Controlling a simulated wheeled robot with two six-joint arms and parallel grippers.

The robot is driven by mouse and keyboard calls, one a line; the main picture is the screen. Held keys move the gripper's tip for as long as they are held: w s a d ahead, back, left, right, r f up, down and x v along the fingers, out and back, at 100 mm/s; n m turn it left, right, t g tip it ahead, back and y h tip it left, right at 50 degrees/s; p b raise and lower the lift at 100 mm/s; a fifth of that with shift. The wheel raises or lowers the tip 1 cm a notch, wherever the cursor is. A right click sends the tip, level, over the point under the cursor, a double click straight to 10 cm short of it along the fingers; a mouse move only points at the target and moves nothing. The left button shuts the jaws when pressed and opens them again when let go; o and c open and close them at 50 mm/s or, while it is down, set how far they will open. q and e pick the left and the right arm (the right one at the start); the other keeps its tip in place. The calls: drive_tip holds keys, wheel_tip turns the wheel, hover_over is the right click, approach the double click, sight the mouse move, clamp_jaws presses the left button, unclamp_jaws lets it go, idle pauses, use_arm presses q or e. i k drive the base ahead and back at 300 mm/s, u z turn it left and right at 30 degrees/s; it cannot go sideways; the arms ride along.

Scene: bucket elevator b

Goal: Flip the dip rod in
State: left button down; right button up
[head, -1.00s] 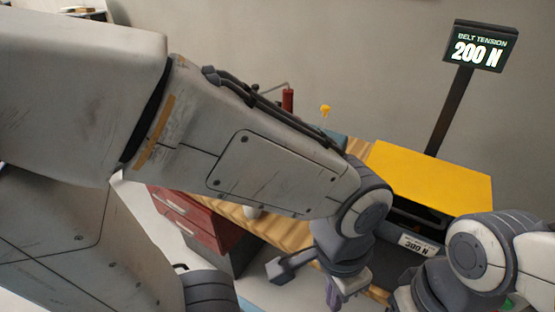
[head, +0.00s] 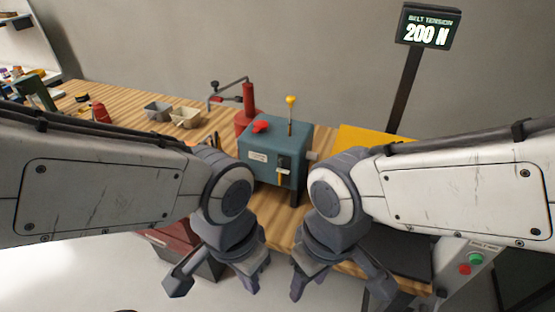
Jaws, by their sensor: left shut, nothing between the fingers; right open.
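A thin upright rod with a yellow knob (head: 291,101) stands on top of a teal box (head: 258,141) on the wooden bench. It looks like the dip rod, but I cannot tell for sure. The box also has a red cap (head: 262,126) on top and a small yellow-tipped part (head: 283,171) on its front. My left gripper (head: 256,284) is shut and empty, low in front of the bench. My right gripper (head: 308,285) is open and empty beside it. Both are apart from the box, which stands behind and above them in the picture.
A red pump-like device (head: 246,108) stands behind the box. Small bins (head: 185,117) sit on the bench (head: 130,110) to the left. A yellow panel (head: 352,137) and a "200 N" belt tension display (head: 428,27) are at right. A control box (head: 470,262) has red and green buttons.

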sight(290, 99)
drive_tip(key=k, duration=0.65)
drive_tip(key=u, duration=0.25)
drive_tip(key=i, duration=1.65)
drive_tip(key=z, duration=0.55)
